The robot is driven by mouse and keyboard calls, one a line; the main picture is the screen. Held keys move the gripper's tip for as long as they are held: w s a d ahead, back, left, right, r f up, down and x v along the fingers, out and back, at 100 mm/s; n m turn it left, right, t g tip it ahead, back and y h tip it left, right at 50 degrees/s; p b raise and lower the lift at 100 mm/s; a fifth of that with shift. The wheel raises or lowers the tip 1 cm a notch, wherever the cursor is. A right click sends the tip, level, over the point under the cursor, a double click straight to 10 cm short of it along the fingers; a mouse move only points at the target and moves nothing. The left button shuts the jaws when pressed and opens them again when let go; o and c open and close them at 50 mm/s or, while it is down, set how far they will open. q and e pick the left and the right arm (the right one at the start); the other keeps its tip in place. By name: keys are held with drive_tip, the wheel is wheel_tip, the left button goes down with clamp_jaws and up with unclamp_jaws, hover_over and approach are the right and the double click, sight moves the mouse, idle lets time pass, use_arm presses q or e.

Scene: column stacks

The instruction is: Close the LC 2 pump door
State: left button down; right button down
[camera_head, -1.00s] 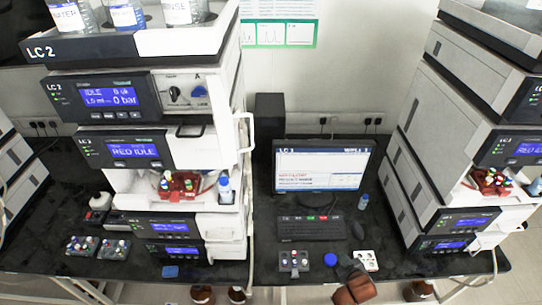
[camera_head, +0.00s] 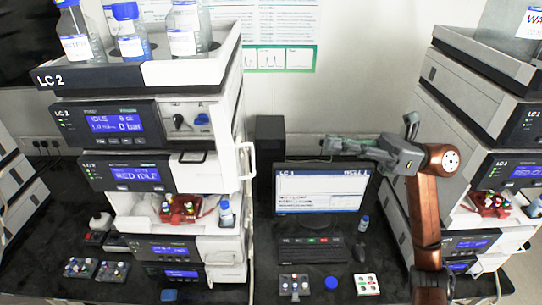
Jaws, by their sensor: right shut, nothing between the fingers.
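The LC 2 pump (camera_head: 110,124) is the upper module of the left stack, with a blue screen reading IDLE and 0 bar. Its front right compartment, with a black knob and a blue part, is exposed. A white door (camera_head: 237,158) with a loop handle (camera_head: 249,160) stands swung out at the stack's right side; it looks like the pump door, open. My right gripper (camera_head: 330,145) is shut and empty. It points left, in front of the wall above the monitor, apart from the door. My left gripper is not in view.
Bottles (camera_head: 128,38) stand in the tray (camera_head: 150,72) on top of the LC 2 stack. A monitor (camera_head: 320,190) and keyboard (camera_head: 310,254) sit between the stacks. The LC 1 stack (camera_head: 470,150) is behind my right arm.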

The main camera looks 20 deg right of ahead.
drive_tip(key=a+n+g+h+p, duration=0.1)
drive_tip(key=a+p, duration=0.4)
drive_tip(key=a, duration=0.9)
drive_tip(key=shift+f+n+h+p, duration=0.35)
drive_tip(key=shift+n+h, duration=0.35)
drive_tip(key=shift+a, duration=0.1)
